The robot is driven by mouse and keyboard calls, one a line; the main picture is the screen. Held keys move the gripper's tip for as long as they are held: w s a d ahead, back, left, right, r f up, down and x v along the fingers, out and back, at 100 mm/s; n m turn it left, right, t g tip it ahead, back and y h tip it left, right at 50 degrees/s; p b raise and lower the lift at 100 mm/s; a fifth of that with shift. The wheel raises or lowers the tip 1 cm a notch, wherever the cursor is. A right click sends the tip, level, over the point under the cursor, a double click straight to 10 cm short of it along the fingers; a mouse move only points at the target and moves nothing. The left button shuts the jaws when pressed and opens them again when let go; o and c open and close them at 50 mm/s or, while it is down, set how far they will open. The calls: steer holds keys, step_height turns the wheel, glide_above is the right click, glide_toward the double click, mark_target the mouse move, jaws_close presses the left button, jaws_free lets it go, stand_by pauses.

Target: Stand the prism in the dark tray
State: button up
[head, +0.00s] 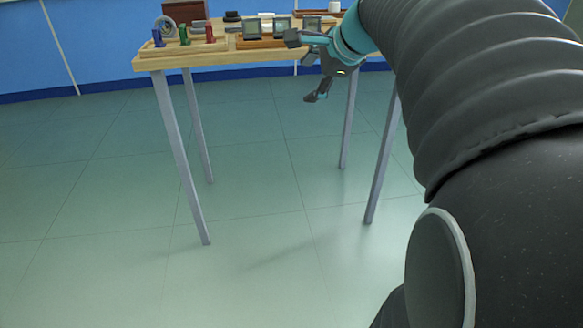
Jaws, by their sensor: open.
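My gripper (303,68) is open and empty, held in front of the right part of a wooden table (225,57). One finger points left at about table-top height and the other hangs lower, in front of the table edge. I cannot make out the prism for certain at this distance. I cannot tell which thing is the dark tray. My gripper and arm hide part of the table's right side.
Small blue, green and red holders (183,35) and a grey ring (166,25) stand at the table's left. A dark brown box (186,12) and a low black item (232,16) are behind. A white cylinder (334,6) stands back right. The floor (250,180) in front is clear.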

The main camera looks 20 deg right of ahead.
steer(key=s+a+f+n+g+h, duration=0.1)
steer(key=s+a+f+n, duration=0.5)
steer(key=s+f+n, duration=0.2)
steer(key=s+a+f+n+g, duration=0.2)
steer(key=s+a+f+n, duration=0.5)
steer(key=s, duration=0.7)
step_height(320, 180, down, 2)
steer(key=n, duration=0.4)
steer(key=shift+a+f+n+g+h, duration=0.15)
steer(key=shift+f+n+g+h, duration=0.15)
steer(key=shift+n+h, duration=0.1)
